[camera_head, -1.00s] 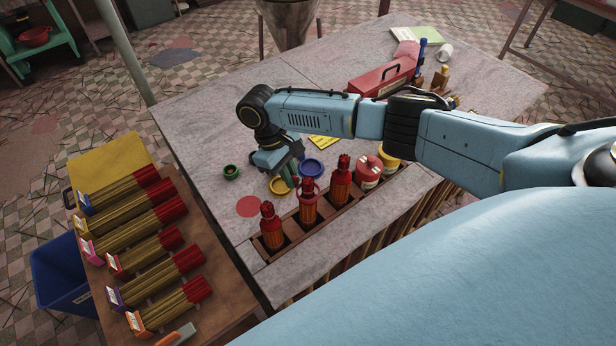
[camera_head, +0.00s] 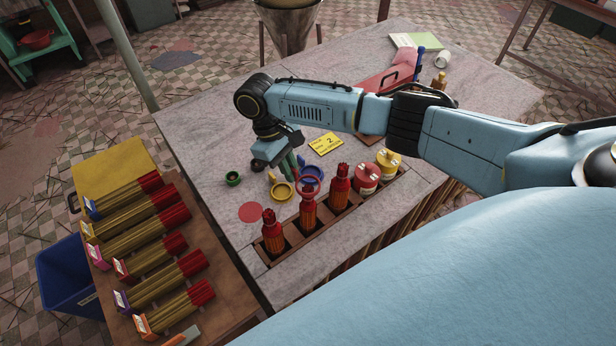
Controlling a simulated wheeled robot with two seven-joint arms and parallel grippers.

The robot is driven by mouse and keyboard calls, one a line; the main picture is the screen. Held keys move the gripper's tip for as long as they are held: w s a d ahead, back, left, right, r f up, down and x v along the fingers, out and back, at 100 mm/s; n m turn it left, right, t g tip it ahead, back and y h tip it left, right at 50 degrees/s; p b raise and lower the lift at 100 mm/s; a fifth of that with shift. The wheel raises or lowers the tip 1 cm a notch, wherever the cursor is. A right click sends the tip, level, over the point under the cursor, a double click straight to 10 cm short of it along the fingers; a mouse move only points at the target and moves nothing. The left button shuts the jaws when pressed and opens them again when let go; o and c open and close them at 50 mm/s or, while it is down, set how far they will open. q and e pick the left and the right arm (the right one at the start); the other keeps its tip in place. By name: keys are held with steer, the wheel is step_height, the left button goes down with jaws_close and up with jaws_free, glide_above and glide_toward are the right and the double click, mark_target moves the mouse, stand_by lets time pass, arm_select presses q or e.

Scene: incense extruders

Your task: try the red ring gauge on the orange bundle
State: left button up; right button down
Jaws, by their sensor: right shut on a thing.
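My right gripper (camera_head: 293,164) reaches down over the table, seen partly from behind, shut on the red ring gauge (camera_head: 298,181). The ring overlaps the red top of the middle upright bundle in the rack; I cannot tell whether it is around it or in front of it. Yellow (camera_head: 282,192), blue (camera_head: 313,171) and green (camera_head: 233,178) rings lie on the table. A bundle with an orange end label (camera_head: 142,326) lies nearest on the side tray, and the upright bundles (camera_head: 274,238) have orange bodies. My left gripper is out of view.
A wooden rack (camera_head: 294,240) at the table's front edge holds three upright bundles. Red (camera_head: 367,178) and yellow (camera_head: 388,163) pots stand at its right end. A yellow card (camera_head: 326,144) and a red toolbox (camera_head: 385,87) lie behind.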

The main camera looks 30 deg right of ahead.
steer(key=shift+r, duration=1.5)
